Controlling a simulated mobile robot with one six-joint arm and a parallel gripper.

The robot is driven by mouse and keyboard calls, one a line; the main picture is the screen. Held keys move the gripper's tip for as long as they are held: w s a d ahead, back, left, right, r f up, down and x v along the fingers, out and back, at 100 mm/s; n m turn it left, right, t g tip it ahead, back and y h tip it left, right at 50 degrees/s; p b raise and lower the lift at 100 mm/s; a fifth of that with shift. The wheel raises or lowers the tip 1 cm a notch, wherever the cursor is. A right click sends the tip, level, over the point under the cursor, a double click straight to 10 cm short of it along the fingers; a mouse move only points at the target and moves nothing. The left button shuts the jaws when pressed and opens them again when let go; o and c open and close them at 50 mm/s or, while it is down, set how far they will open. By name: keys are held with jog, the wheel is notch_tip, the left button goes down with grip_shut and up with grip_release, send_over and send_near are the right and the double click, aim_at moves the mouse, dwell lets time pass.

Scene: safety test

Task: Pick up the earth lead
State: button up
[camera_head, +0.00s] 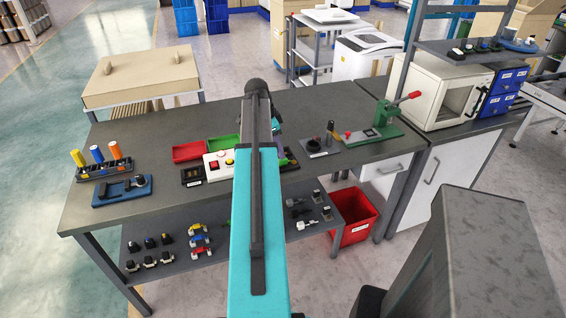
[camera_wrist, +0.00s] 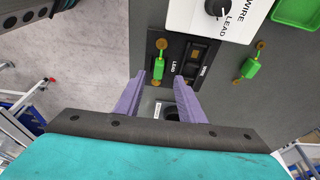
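In the wrist view, a green piece (camera_wrist: 159,66) with brass-coloured ends lies on a black holder (camera_wrist: 180,48), in the place marked LEAD. A similar green piece (camera_wrist: 250,66) lies on the grey bench top to the right. I cannot tell from looks alone which is the earth lead. My gripper (camera_wrist: 162,80) is open, its purple fingers apart and empty. In the picture, its tips lie just below the first green piece, to either side of its lower end; the height gap is unclear.
A white box (camera_wrist: 222,12) with a black knob and LEAD and WIRE labels borders the holder. On the bench (camera_head: 150,220) stand a red tray (camera_head: 187,152), a green press (camera_head: 380,122) and coloured spools (camera_head: 97,154).

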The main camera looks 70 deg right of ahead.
aim_at(283, 162)
jog(key=shift+p+x, duration=0.5)
jog(key=shift+x, duration=1.85)
jog(key=shift+s, duration=0.1)
grip_shut()
